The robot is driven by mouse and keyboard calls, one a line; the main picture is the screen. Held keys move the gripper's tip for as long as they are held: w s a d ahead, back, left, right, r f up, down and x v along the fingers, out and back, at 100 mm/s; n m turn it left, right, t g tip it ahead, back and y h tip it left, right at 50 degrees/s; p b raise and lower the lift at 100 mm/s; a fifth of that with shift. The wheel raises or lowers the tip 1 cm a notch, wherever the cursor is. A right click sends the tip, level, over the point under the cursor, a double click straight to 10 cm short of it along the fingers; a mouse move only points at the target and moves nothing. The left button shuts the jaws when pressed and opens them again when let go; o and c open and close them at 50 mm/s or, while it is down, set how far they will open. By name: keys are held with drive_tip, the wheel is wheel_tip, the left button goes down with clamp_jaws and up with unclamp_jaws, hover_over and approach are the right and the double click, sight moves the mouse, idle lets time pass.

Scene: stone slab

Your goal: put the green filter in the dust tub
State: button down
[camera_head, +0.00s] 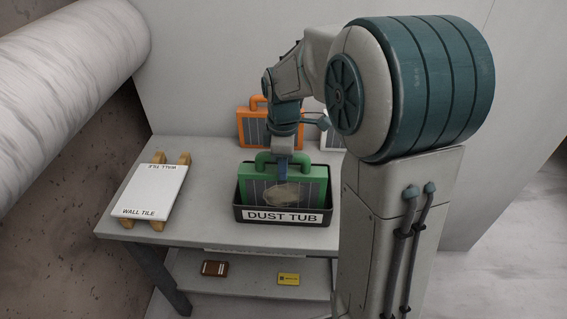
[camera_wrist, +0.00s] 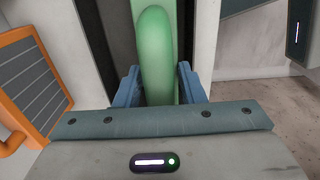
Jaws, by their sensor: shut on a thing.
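The green filter (camera_head: 257,184) stands upright inside the dust tub (camera_head: 240,213), a black open tub with a "DUST TUB" label on its front wall. The filter has a green frame, a grey pleated face with a dusty patch, and a loop handle on top. My gripper (camera_head: 281,161) is above the tub, shut on the handle. In the wrist view the blue fingers of my gripper (camera_wrist: 158,87) sit on either side of the green handle (camera_wrist: 156,50). The tub's front wall hides the filter's lower edge, so I cannot tell whether it rests on the floor.
An orange filter (camera_head: 254,129) stands behind the tub, and a white-framed one (camera_head: 331,138) is partly hidden by my arm. A white wall tile (camera_head: 153,191) lies on wooden blocks at left. The lower shelf holds a brown item (camera_head: 214,268) and a yellow item (camera_head: 288,279).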

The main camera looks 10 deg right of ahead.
drive_tip(key=shift+f, duration=0.25)
drive_tip(key=shift+f, duration=0.15)
drive_tip(key=c, duration=0.9)
unclamp_jaws()
drive_tip(key=shift+r, duration=0.2)
